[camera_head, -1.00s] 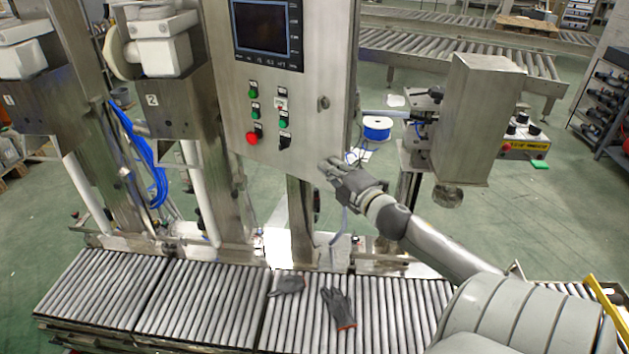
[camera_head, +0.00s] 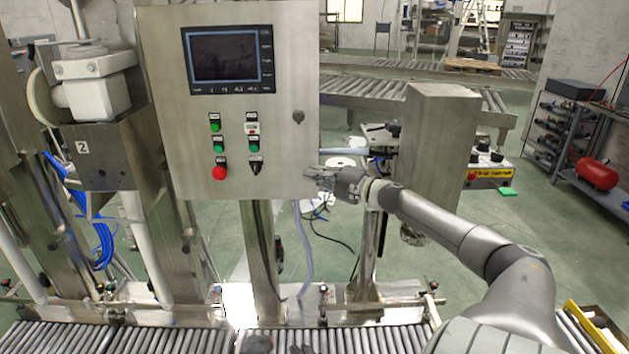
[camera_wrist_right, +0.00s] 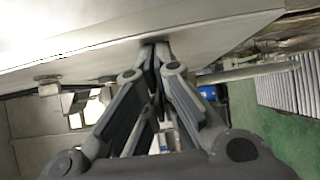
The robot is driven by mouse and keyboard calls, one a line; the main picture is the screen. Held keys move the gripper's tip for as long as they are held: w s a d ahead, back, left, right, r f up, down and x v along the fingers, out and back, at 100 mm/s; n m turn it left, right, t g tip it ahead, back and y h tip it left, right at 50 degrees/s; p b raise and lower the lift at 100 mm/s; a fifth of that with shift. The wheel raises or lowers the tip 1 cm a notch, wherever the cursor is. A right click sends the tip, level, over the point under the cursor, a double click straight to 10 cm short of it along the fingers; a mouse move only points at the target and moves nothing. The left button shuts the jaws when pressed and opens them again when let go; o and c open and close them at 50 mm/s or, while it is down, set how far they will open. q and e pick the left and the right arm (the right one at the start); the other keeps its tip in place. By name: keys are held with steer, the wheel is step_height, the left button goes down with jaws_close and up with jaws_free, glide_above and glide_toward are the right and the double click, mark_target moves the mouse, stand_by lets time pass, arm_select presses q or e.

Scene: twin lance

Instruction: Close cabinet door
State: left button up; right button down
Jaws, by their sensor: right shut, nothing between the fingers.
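The cabinet is a grey metal control box with a front door (camera_head: 165,60) carrying a dark screen, buttons and a lock. The door looks flush in the head view; I cannot tell whether a small gap is left. My right gripper (camera_head: 312,180) is shut and empty at the door's lower right corner. In the right wrist view, my right gripper's fingertips (camera_wrist_right: 155,48) are together at the edge of the pale metal panel (camera_wrist_right: 90,45), touching or very close. My left gripper is not in view.
A roller conveyor (camera_head: 350,340) runs along the bottom. A metal box on a stand (camera_head: 430,150) is right of the cabinet, behind my right forearm. A numbered filling machine (camera_head: 85,150) stands left.

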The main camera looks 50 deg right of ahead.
steer(key=shift+d+r+h, duration=0.3)
steer(key=shift+d+r, duration=0.25)
steer(key=shift+r, duration=0.15)
steer(key=shift+s+a+f, duration=0.1)
steer(key=shift+s+f, duration=0.3)
steer(key=shift+f, duration=0.05)
steer(key=s, duration=0.6)
steer(key=shift+s+f, duration=0.2)
steer(key=shift+s, duration=0.2)
steer(key=shift+a, duration=0.1)
